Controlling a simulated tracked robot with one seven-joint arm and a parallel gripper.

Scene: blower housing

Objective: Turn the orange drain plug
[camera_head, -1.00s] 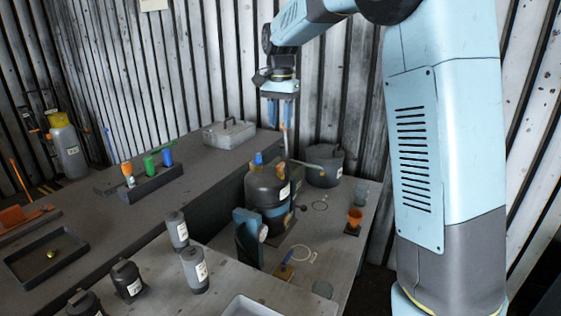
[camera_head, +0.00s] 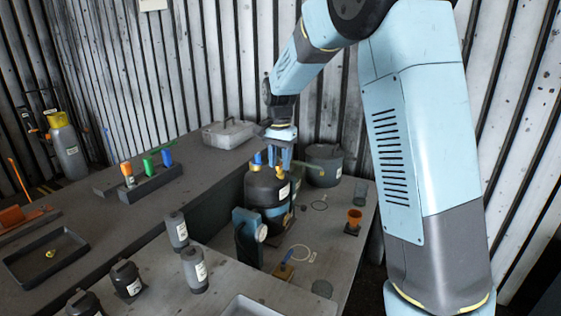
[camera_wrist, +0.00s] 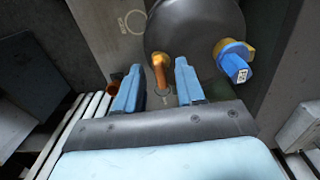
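The dark rounded blower housing (camera_head: 267,190) stands on the bench with a blue band round it. A blue cap on a yellow fitting (camera_head: 257,159) sits on its top; it also shows at the right in the wrist view (camera_wrist: 234,62). A bent orange piece (camera_wrist: 160,72) at the housing's edge looks like the drain plug. My gripper (camera_head: 279,162) is over the housing's top, pointing down. In the wrist view its blue fingers (camera_wrist: 158,78) are open, with the orange piece in line with the gap. I cannot tell whether they touch it.
An orange cup (camera_head: 355,216) and a grey pot (camera_head: 324,165) stand to the right. A rack with coloured tools (camera_head: 150,184), a grey box (camera_head: 228,134) and a dark tray (camera_head: 45,258) are on the left bench. Several dark bottles (camera_head: 195,270) stand in front.

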